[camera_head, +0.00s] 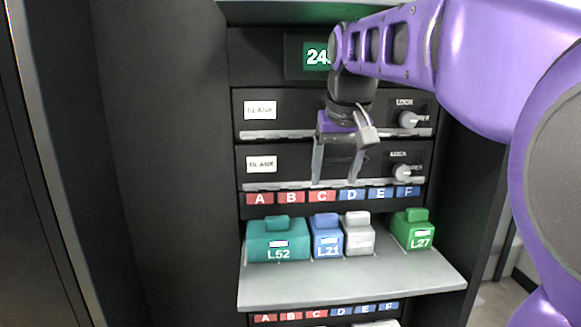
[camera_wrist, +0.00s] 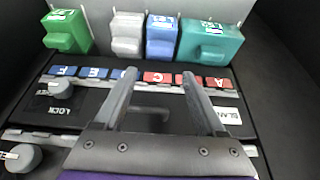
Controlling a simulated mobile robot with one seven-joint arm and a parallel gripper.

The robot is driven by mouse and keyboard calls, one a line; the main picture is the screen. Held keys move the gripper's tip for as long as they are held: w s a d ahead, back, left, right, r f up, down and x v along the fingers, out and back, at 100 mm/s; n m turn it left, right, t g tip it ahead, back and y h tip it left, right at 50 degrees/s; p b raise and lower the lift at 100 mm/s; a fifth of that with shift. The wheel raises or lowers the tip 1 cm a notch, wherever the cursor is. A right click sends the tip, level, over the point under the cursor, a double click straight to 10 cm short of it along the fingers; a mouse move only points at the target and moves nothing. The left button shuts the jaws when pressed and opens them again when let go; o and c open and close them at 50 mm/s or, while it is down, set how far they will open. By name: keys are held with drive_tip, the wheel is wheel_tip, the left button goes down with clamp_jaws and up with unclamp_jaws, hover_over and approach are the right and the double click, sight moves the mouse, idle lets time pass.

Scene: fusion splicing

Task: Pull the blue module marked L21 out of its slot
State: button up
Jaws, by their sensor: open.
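The blue module marked L21 (camera_head: 327,241) sits in the row on the grey shelf (camera_head: 350,282), between the teal module L52 (camera_head: 277,243) and a light grey module (camera_head: 358,238). The blue module also shows in the wrist view (camera_wrist: 161,38), near the top. My gripper (camera_head: 334,182) is open and empty. It is above and in front of the row, over the coloured letter labels, apart from the blue module. In the wrist view my gripper's fingers (camera_wrist: 158,80) point toward the row with a gap between them.
The green module L27 (camera_head: 413,230) stands at the right of the shelf, with a free gap between it and the grey module. Panels with lock knobs (camera_head: 407,119) and BLANK labels (camera_head: 260,110) are above. Dark cabinet walls (camera_head: 165,160) close in the sides.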

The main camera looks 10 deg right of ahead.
sight(327, 215)
drive_tip(key=x, duration=1.1)
drive_tip(key=shift+f, duration=0.1)
clamp_jaws()
drive_tip(key=shift+s, duration=0.1)
